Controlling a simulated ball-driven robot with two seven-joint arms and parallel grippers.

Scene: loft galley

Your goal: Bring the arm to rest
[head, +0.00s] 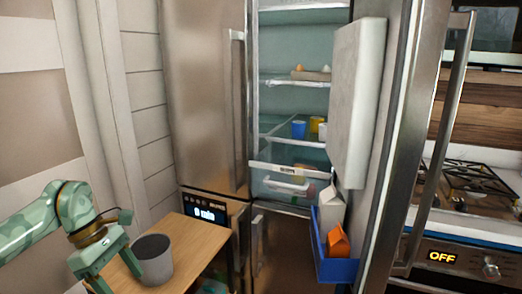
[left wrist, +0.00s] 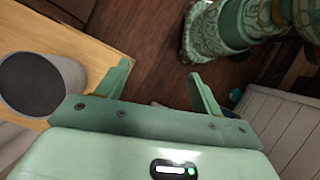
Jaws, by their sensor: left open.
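My left arm, pale green with a leafy pattern, comes in at the lower left of the head view. It bends down at an orange-ringed joint. My left gripper (head: 118,274) is beside the grey cup-like container (head: 155,262) on the small wooden table. In the left wrist view my left gripper (left wrist: 160,72) has its two fingers spread wide, with nothing between them. The container (left wrist: 40,85) stands to the left of the fingers, apart from them in that view. My right gripper is in neither view.
The wooden table (head: 192,240) stands before the fridge. The fridge door (head: 400,130) is open, its blue bin (head: 335,268) holding cartons. Shelves hold eggs (head: 299,68) and a blue cup (head: 299,129). The stove (head: 470,185) is at the right. Wooden floor (left wrist: 150,35) shows beyond the fingers.

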